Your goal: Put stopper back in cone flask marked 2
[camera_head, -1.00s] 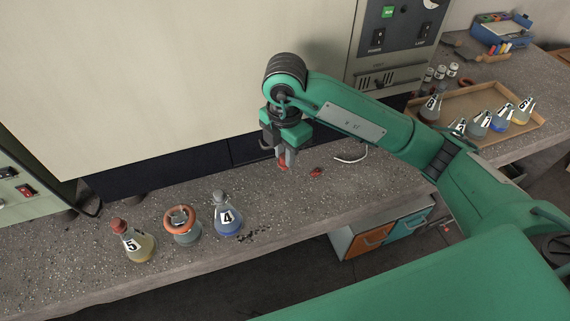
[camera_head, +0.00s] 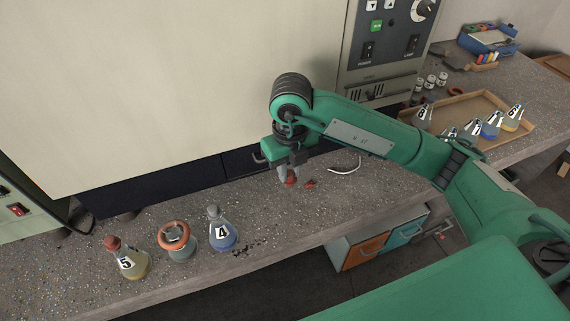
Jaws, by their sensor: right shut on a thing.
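My right gripper (camera_head: 288,175) is shut on a small red stopper (camera_head: 291,182), low over the bench in front of the big cabinet. Another small red piece (camera_head: 310,184) lies on the bench just right of it. Cone flask 5 (camera_head: 132,264), yellowish with a red stopper, stands at the left. Cone flask 4 (camera_head: 223,237), blue with a grey stopper, stands to its right. Between them is a flask (camera_head: 180,250) with an orange ring around its neck; no number shows on it. I cannot make out a 2 on any flask. My left gripper is out of view.
A wooden tray (camera_head: 463,103) at the right holds several numbered flasks, too small to read surely. Dark crumbs (camera_head: 248,248) lie beside flask 4, and a white cable (camera_head: 346,169) lies behind. The bench between flask 4 and my right gripper is mostly clear.

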